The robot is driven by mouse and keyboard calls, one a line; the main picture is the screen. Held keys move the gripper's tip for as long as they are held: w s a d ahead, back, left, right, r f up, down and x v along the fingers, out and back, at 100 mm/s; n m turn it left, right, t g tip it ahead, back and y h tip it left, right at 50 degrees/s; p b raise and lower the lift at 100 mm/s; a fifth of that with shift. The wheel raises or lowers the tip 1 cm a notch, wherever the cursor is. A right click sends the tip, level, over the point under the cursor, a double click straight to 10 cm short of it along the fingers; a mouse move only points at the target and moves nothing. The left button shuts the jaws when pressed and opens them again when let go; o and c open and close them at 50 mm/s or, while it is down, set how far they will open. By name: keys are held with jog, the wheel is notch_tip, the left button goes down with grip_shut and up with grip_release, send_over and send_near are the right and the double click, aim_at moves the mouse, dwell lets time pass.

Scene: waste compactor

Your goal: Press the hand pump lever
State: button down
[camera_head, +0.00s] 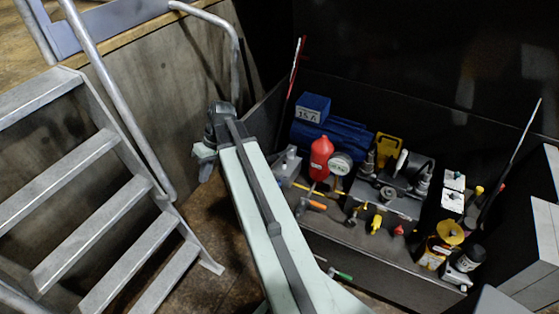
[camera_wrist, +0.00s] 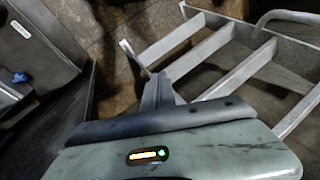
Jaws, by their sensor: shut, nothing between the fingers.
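Two thin upright rods stand at the hydraulic unit, and I cannot tell which is the hand pump lever. One is a red-and-white rod (camera_head: 294,70) at the left end, behind the blue motor. The other is a long pale rod (camera_head: 519,142) leaning at the right end, dark at its base. My gripper (camera_head: 204,165) is at the far end of my pale green arm, left of the unit and beside the stairs. It looks small and shut, holding nothing, and is apart from both rods. The wrist view does not show the rods.
Metal stairs (camera_head: 95,215) with a handrail (camera_head: 120,100) stand left of my gripper. The unit carries a blue motor (camera_head: 335,137), a red bottle (camera_head: 320,158), a gauge (camera_head: 340,164), and several valves. Dark walls close in the back; grey boxes (camera_head: 530,225) stand at right.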

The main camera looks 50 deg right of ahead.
jog(key=s+d+t+b, duration=0.1)
jog(key=d, duration=0.6)
jog(key=s+d+t+y+b, duration=0.1)
jog(key=s+d+t+b, duration=0.1)
jog(key=d, duration=0.6)
jog(key=s+d+f+t+y+b, duration=0.1)
jog(key=s+d+t+b, duration=0.1)
jog(key=d, duration=0.6)
jog(key=shift+s+d, duration=0.2)
jog(key=shift+d, duration=0.05)
jog(key=s+d+r+t+b, duration=0.2)
jog(key=s+d+t, duration=0.2)
jog(key=s+d, duration=0.5)
jog(key=d, duration=0.4)
jog(key=shift+r, duration=0.3)
jog(key=shift+s+a, duration=0.1)
jog(key=b, duration=0.6)
send_over(279, 155)
jog(key=s+a, duration=0.2)
jog(key=s, duration=0.1)
notch_tip(279, 155, down, 6)
jog(key=shift+w+a+f+b, duration=0.1)
jog(key=shift+a+f+b, duration=0.25)
jog(key=shift+f+b, duration=0.3)
jog(key=shift+w+a+f+b, duration=0.1)
jog(key=shift+a+f+b, duration=0.2)
jog(key=shift+f+b, duration=0.3)
